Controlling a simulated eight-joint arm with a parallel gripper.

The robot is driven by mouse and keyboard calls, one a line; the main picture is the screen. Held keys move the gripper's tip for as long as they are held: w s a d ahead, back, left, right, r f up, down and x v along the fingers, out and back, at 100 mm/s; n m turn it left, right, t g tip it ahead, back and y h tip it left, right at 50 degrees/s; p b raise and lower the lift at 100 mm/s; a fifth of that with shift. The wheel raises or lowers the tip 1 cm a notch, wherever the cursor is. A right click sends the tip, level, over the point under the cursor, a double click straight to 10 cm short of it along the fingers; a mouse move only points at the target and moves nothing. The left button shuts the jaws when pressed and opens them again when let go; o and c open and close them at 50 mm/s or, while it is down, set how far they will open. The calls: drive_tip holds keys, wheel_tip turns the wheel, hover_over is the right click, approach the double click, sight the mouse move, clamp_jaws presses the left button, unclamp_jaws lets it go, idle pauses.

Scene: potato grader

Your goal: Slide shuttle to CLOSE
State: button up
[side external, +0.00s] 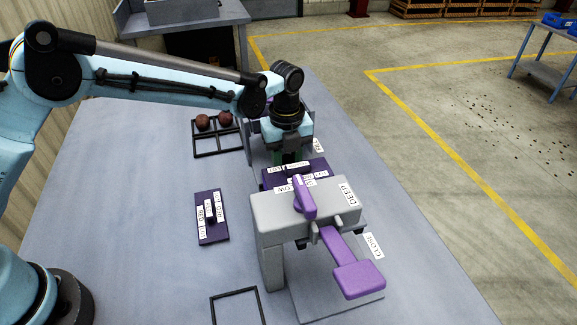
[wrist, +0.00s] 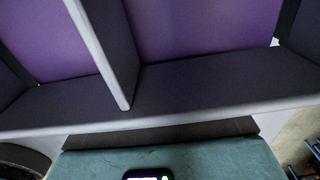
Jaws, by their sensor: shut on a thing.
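My gripper (side external: 290,160) points down just behind the grey housing (side external: 268,225), at a purple panel (side external: 320,165) with white labels. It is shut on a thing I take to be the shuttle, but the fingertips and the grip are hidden. In the side view a label that seems to read CLOSE (side external: 372,245) is at the housing's front right. Another label (side external: 318,146), possibly FAR, is at the back. The wrist view shows purple surfaces (wrist: 205,30) split by a grey-edged divider (wrist: 112,50). A teal surface (wrist: 220,160) fills the bottom.
A purple lever (side external: 305,197) and a purple paddle (side external: 358,280) on a bar stick out of the housing. A labelled purple plate (side external: 212,230) lies to the left. A black rack (side external: 205,154) holds two brown potatoes. An empty black frame (side external: 213,308) lies in front. Clear table surrounds these.

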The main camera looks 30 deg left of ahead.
drive_tip(key=shift+s+d, duration=2.85)
drive_tip(key=shift+s+d, duration=2.45)
drive_tip(key=o, duration=0.5)
drive_tip(key=shift+o, duration=0.2)
drive_tip(key=shift+r, duration=0.1)
